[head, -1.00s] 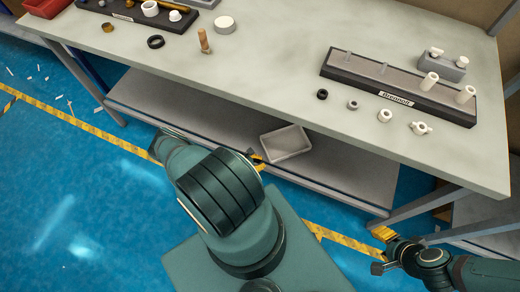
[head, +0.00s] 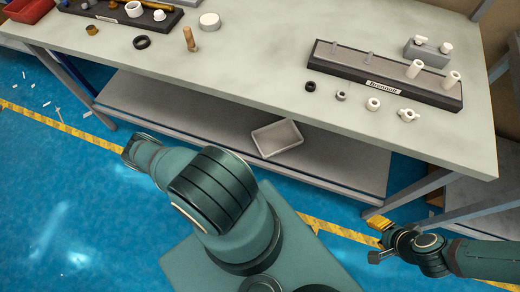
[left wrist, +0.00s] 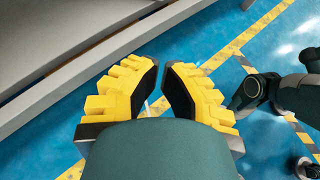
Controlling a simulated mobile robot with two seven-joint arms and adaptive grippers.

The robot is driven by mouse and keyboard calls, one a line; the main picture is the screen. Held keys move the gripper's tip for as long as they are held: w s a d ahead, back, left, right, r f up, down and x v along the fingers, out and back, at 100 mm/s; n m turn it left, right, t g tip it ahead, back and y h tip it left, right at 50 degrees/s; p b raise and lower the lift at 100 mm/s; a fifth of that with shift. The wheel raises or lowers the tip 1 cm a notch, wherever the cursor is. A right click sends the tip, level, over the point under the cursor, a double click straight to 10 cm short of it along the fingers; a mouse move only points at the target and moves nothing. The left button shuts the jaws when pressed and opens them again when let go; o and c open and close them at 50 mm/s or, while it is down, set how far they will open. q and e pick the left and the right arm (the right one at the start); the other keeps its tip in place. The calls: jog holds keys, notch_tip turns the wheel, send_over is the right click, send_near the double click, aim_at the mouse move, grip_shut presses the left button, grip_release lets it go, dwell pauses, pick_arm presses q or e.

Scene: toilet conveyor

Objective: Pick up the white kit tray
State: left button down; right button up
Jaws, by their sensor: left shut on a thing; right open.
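The white kit tray (head: 277,138) is a shallow rectangular tray on the lower shelf under the workbench, near its front edge. In the head view my left gripper is hidden behind my own arm. In the left wrist view my left gripper (left wrist: 158,65) shows two yellow fingers with black pads, brought close together. A narrow gap shows blue floor between them, and no held thing is visible there. The tray does not show in that view. My right gripper (head: 377,240) is open and empty, low over the floor at the right, apart from the tray.
The workbench top (head: 250,75) lies above the lower shelf (head: 215,125). A dark Brennoll fixture (head: 385,78) with white parts stands at the right, with several rings before it. Another dark holder (head: 120,12) and a red bin (head: 28,10) are at the left.

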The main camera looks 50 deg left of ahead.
pick_arm(q)
jog(key=w+d+n+y, duration=0.4)
jog(key=w+d, duration=0.3)
jog(key=w, duration=0.6)
jog(key=w+a+b, duration=0.1)
jog(key=w, duration=0.3)
jog(key=w+b, duration=0.1)
jog(key=w, duration=0.3)
jog(key=shift+w+a+f, duration=0.15)
jog(key=shift+a+f, duration=0.05)
jog(key=shift+f+b, duration=0.45)
jog(key=shift+s+f, duration=0.15)
jog(key=shift+s, duration=0.05)
jog(key=shift+d+f, duration=0.1)
